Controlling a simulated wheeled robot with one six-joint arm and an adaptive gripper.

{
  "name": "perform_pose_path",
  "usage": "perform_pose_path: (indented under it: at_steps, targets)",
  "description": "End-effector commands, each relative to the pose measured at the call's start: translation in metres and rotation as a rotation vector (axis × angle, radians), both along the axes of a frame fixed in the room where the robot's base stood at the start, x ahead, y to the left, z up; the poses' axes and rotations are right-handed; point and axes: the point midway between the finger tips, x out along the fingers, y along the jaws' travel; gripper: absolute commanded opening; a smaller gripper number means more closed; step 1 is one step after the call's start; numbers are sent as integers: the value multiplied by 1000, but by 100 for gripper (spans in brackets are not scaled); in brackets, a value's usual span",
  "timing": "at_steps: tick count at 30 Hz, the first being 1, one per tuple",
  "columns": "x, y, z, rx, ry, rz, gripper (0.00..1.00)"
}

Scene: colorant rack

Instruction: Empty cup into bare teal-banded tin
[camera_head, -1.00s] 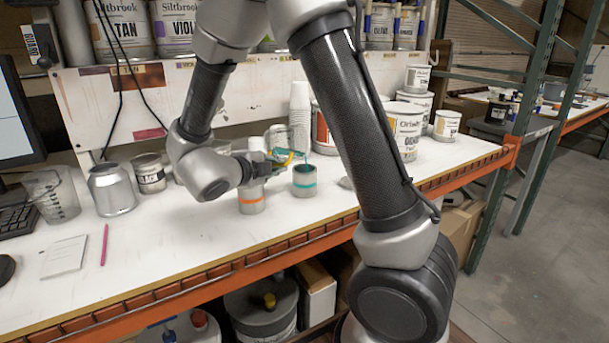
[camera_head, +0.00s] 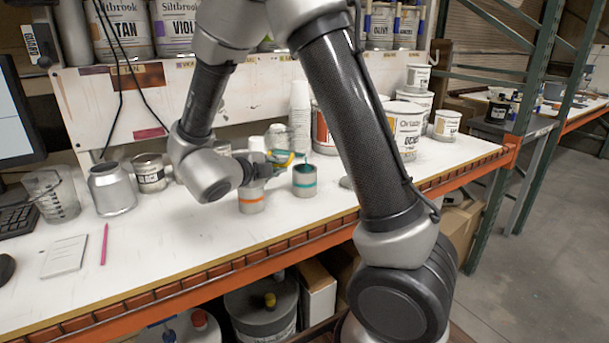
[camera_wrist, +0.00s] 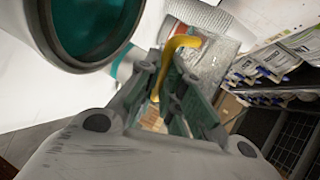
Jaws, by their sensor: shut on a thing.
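The teal-banded tin (camera_head: 304,188) stands upright and open on the bench. Its inside looks teal in the wrist view, where its rim and wall (camera_wrist: 137,56) fill the upper left. My gripper (camera_head: 284,159) is beside and just above the tin's left side, shut on a see-through cup (camera_wrist: 226,69). The cup looks tilted, and a curved yellow band or streak shows at it. Its outline and contents are hard to make out, partly hidden by the fingers. The wrist view also shows the fingers (camera_wrist: 178,100) around it.
An orange-banded tin (camera_head: 251,200) stands close, below my wrist. A white cup stack (camera_head: 299,98) is behind. Larger labelled cans (camera_head: 405,128) stand to the right. A metal can (camera_head: 111,190) and a clear beaker (camera_head: 52,198) stand left. The front of the bench is mostly clear.

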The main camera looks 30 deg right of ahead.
Motion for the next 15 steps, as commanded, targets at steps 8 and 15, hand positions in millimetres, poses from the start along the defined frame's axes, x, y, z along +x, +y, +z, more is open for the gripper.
perform_pose_path:
  at_steps: [8,15]
  targets:
    - [0,0,-1,6,-10,1,0]
    - [0,0,-1,12,-21,0,0]
